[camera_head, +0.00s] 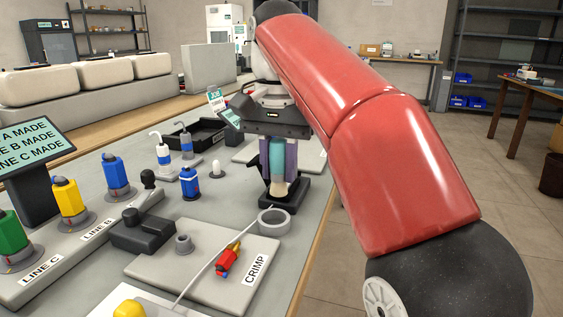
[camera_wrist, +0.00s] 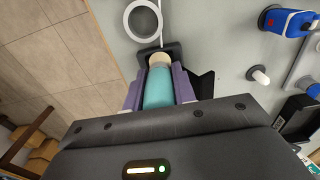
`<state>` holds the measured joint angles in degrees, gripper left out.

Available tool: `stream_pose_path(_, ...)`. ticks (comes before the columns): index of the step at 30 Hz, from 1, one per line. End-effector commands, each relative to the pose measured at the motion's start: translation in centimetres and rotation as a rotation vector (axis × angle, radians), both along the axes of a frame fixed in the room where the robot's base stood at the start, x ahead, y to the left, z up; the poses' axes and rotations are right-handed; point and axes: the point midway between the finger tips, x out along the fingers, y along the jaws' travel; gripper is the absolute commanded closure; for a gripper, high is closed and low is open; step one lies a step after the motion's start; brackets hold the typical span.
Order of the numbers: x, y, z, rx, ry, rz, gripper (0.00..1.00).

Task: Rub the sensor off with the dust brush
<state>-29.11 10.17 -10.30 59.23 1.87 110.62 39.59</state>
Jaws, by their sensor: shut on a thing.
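The dust brush (camera_head: 277,158) has a teal handle and a cream tip and is upright. My gripper (camera_head: 277,170) is shut on its handle, with purple fingers on both sides. The brush also shows in the wrist view (camera_wrist: 158,88). Its tip is at a small black stand (camera_head: 291,190); whether it touches the stand is unclear. A blue and white unit (camera_head: 189,184) stands on the table to the left of the gripper. It also shows at the wrist view's upper right (camera_wrist: 290,22). No part is marked as the sensor, so I cannot tell which it is.
A grey ring (camera_head: 274,221) lies in front of the stand. A CRIMP plate (camera_head: 205,285) carries a red and yellow part (camera_head: 228,262). Blue, yellow and green units stand on the LINE plates at left. A black tray (camera_head: 197,136) and a small white knob (camera_head: 216,169) are nearby.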

Motion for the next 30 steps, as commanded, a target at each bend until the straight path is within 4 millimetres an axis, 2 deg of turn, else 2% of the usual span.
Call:
stream_pose_path(3,-0.5,0.2,-0.2,0.000,0.002,0.001,0.99)
stream_pose_path(10,-0.4,0.2,0.2,-0.001,0.004,0.001,0.99)
stream_pose_path(30,3.1,-1.1,0.2,0.000,0.003,0.000,0.99)
